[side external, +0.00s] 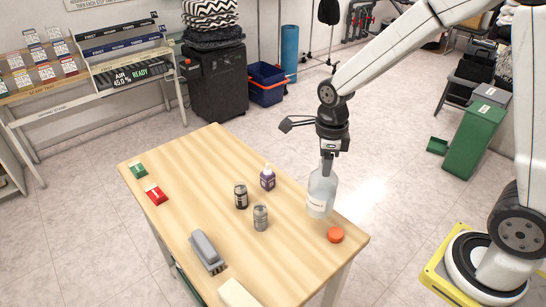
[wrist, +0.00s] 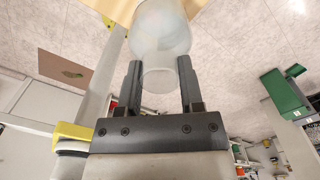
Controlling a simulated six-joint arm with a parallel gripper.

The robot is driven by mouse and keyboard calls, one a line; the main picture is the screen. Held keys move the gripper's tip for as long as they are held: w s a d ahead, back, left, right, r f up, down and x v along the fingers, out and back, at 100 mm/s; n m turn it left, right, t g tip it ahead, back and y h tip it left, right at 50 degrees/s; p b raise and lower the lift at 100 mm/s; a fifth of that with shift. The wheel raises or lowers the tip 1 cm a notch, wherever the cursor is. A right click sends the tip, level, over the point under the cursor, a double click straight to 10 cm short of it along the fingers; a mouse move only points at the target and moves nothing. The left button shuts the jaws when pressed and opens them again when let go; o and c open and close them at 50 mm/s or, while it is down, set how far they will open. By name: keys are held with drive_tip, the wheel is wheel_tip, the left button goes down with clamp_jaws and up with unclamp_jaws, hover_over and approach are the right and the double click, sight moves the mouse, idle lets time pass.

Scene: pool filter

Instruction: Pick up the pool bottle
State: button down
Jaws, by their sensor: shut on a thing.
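The pool bottle (side external: 321,192), pale and translucent with a white label, is upright near the right edge of the wooden table (side external: 195,200). My gripper (side external: 328,160) is above it, pointing down, with its fingers at the bottle's neck. In the wrist view, the bottle (wrist: 161,32) extends away between the two dark fingers of my gripper (wrist: 160,84), and its narrow neck is between them. My gripper is shut on the bottle's neck. I cannot tell whether the bottle's base touches the table.
An orange round piece (side external: 335,234) lies beside the bottle near the table edge. A purple bottle (side external: 267,178), a dark can (side external: 241,196) and a grey can (side external: 260,218) stand to the left. A grey brush-like object (side external: 207,252) and a red box (side external: 156,195) are farther left.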

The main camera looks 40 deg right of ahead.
drive_tip(key=s+r, duration=0.4)
drive_tip(key=s, duration=0.5)
drive_tip(key=shift+w, duration=0.2)
idle(0.6)
drive_tip(key=w+a+n, duration=0.2)
drive_tip(key=w+n, duration=1.1)
drive_tip(key=w, duration=0.7)
drive_tip(key=shift+w+a+r+n, duration=0.3)
drive_tip(key=shift+w+a+r, duration=0.1)
drive_tip(key=shift+f, duration=0.15)
